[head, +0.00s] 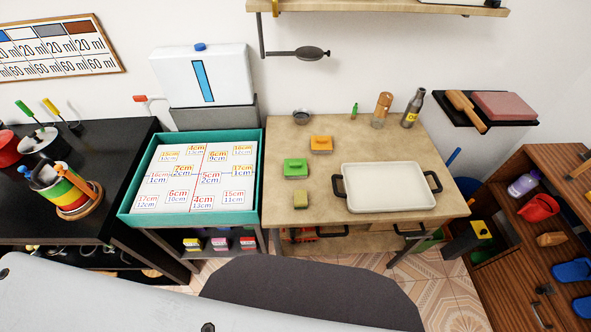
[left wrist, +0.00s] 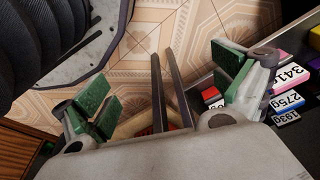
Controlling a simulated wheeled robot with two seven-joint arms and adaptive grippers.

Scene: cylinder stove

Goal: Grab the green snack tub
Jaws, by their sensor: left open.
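A small green tub-like box (head: 296,168) with a raised piece on top sits on the wooden table (head: 385,220), left of the white tray. I cannot tell for sure that it is the snack tub. Neither gripper shows in the head view.
A white tray with black handles (head: 388,187) takes up the table's right part. A teal-framed number board (head: 127,205) stands left of the table. Labelled boxes (left wrist: 288,100) lie on a dark shelf close to the left gripper's right finger. A bottle (head: 412,109) stands at the back.

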